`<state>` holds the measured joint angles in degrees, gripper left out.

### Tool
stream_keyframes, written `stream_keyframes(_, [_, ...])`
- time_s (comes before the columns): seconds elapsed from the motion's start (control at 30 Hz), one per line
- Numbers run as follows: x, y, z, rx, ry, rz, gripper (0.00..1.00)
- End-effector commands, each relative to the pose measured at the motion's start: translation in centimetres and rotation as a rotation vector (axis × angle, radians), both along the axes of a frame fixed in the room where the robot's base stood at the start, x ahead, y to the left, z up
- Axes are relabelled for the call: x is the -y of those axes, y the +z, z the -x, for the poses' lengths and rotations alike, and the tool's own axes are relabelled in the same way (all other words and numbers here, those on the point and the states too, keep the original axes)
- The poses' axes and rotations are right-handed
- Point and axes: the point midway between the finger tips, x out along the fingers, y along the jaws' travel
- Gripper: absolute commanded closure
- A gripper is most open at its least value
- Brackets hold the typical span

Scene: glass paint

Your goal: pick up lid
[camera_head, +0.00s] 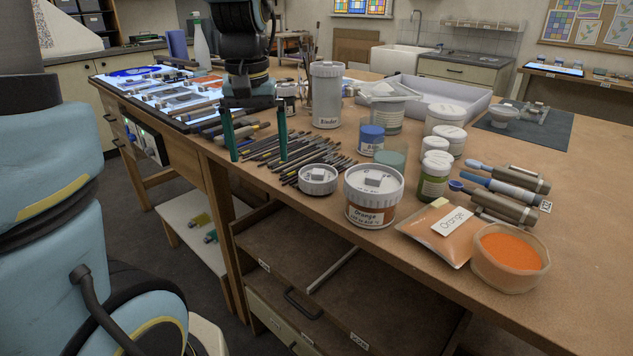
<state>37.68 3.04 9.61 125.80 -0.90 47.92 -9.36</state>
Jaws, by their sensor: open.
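A round white lid (318,180) with a small block-shaped knob lies near the table's front edge. Beside it to the right, a jar labelled Orange (368,213) has a similar white lid with a knob (373,183) on top. My gripper (258,157) points down near the table's front edge, to the left of the loose lid. Its two teal fingers are wide apart with nothing held between them. The loose lid is apart from the fingers and fully in sight.
Several dark brushes or tools (290,155) lie behind the loose lid and the fingers. A tall Binder jar (326,98) stands behind. The right tabletop has free room.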

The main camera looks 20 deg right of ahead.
Motion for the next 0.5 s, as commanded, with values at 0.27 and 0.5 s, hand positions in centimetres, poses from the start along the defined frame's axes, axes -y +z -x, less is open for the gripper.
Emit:
stream_keyframes(0.27, [8.9, 4.7, 2.8, -0.036, -0.132, -0.023, 0.00])
stream_keyframes(0.5, [10.7, 5.3, 4.0, -0.049, -0.160, -0.035, 0.00])
